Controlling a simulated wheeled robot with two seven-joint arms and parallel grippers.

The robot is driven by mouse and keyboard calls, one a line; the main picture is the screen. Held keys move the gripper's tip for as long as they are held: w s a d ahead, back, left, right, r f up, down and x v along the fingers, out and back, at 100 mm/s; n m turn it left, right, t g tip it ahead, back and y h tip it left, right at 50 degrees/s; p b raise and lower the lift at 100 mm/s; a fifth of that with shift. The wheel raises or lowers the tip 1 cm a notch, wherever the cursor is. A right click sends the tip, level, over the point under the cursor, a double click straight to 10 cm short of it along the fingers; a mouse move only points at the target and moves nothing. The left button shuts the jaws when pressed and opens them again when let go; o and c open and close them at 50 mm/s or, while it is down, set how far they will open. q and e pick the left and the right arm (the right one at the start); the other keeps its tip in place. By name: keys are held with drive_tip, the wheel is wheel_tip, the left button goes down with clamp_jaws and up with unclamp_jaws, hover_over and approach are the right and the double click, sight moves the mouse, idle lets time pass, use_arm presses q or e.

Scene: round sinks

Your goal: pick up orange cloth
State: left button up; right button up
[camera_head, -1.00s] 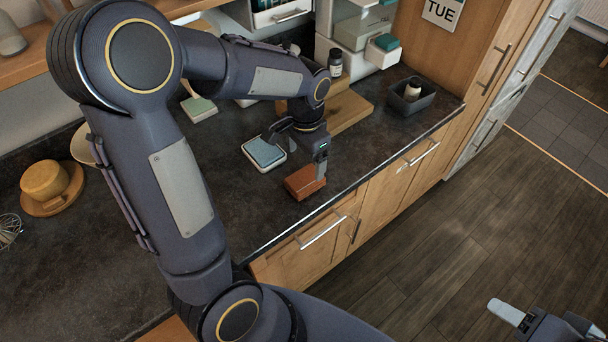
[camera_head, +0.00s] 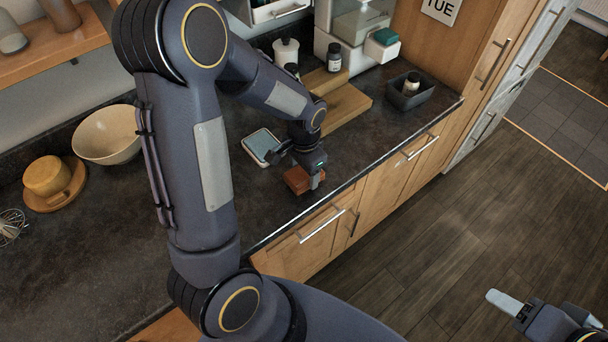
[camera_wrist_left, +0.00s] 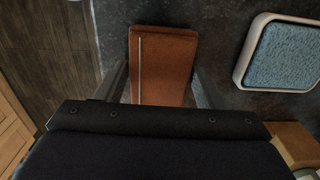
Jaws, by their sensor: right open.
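The orange cloth (camera_head: 297,181), a folded brown-orange block, lies on the dark worktop near its front edge. In the left wrist view the cloth (camera_wrist_left: 163,70) lies between the two fingers of my left gripper (camera_wrist_left: 160,82). The fingers are apart, one on each side, close to the cloth's edges; whether they touch it I cannot tell. In the head view my left gripper (camera_head: 314,180) is low at the cloth and partly covers it. My right gripper (camera_head: 510,308) is open and empty at the lower right, over the floor.
A light tray with a blue pad (camera_head: 262,147) lies just behind the cloth, and its pad (camera_wrist_left: 290,55) shows in the wrist view. A wooden board (camera_head: 345,106) and a dark bin (camera_head: 411,93) stand further right. A bowl (camera_head: 106,136) is at the left.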

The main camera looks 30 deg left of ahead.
use_arm(q)
drive_tip(key=c, duration=0.5)
drive_tip(key=shift+r, duration=0.45)
wheel_tip(320, 180, up, 3)
drive_tip(key=shift+w+d+f, duration=0.1)
drive_tip(key=shift+d+f, duration=0.05)
drive_tip(key=shift+f, duration=0.05)
drive_tip(key=s+d+r+b, duration=0.1)
drive_tip(key=d+r, duration=0.2)
drive_tip(key=d, duration=0.1)
drive_tip(key=s+d+r+b, duration=0.1)
drive_tip(key=d+r, duration=0.2)
drive_tip(key=d, duration=0.2)
drive_tip(key=s+d+r+b, duration=0.1)
drive_tip(key=d+r, duration=0.2)
drive_tip(key=d, duration=0.1)
drive_tip(key=shift+s+d+r, duration=0.2)
drive_tip(key=shift+s+r, duration=0.05)
drive_tip(key=shift+r, duration=0.05)
